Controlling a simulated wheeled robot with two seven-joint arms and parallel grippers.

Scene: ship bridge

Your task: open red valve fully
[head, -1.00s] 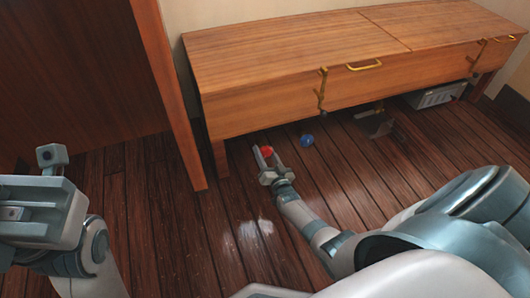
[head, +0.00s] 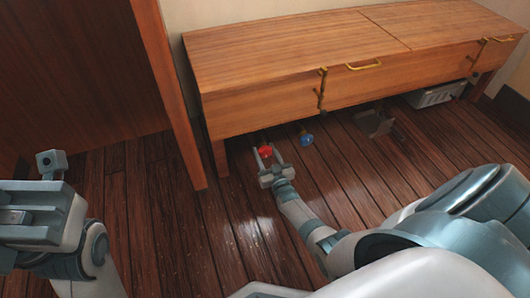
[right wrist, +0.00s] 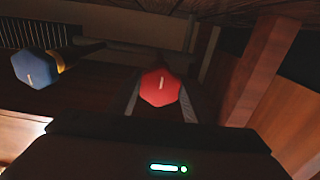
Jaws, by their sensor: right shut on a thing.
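The red valve (head: 265,151) has a small red handle low under the left end of the wooden bench. In the right wrist view the red valve (right wrist: 160,87) shows as a red, many-sided knob facing the camera, between the two fingers. My right gripper (head: 267,157) reaches in from the front, low above the floor, and is shut on the red valve, one finger on each side. The pipe behind the handle is mostly hidden. My left gripper (head: 42,195) is at the left edge, far from the valve; its jaws cannot be made out.
A blue valve (head: 306,139) sits just right of the red one, and also shows in the right wrist view (right wrist: 37,69). The wooden bench (head: 290,65) overhangs both. A bench leg (head: 219,158) stands close left. The floor in front is clear.

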